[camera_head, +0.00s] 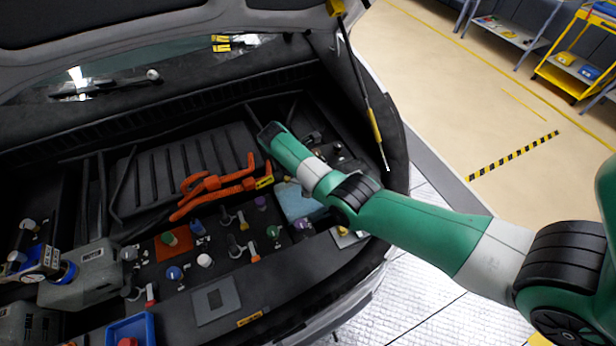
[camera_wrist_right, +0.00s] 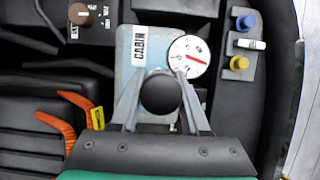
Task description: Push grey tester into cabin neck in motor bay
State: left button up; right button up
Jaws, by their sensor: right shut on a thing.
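The cabin tank (camera_wrist_right: 128,72), pale blue-grey with a CABIN label, stands in the motor bay. In the head view it is a pale blue block (camera_head: 295,203), partly covered by my right arm. In the right wrist view my right gripper (camera_wrist_right: 160,112) is shut on the tester, seen from above as a round black knob (camera_wrist_right: 160,93). A white dial (camera_wrist_right: 190,56) with a red needle lies beside the knob and looks part of the tester. The cabin neck is hidden under the tester, so I cannot tell how far in it sits. My left gripper is not in view.
Orange cables (camera_head: 213,188) with a yellow tag run just left of the tank. A brown knob (camera_wrist_right: 82,14), a blue cap (camera_wrist_right: 244,22) and a yellow cap (camera_wrist_right: 238,63) stand around it. Several caps and fittings, a grey pad (camera_head: 216,300) and a blue tray (camera_head: 132,330) fill the front ledge.

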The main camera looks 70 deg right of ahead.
jog(key=shift+s+f+m+b, duration=0.1)
jog(key=shift+f+m+b, duration=0.05)
jog(key=shift+m+b, duration=0.2)
dwell(0.3)
jog(key=shift+f, duration=0.1)
jog(key=o, duration=1.2)
jog(key=shift+a+m, duration=0.1)
jog(key=shift+m, duration=0.15)
jog(key=shift+o, duration=0.2)
jog(key=p+v, duration=0.1)
jog(key=v, duration=1.1)
jog(key=shift+d+g+p, duration=0.25)
jog(key=shift+g+p, duration=0.05)
jog(key=shift+p, duration=0.1)
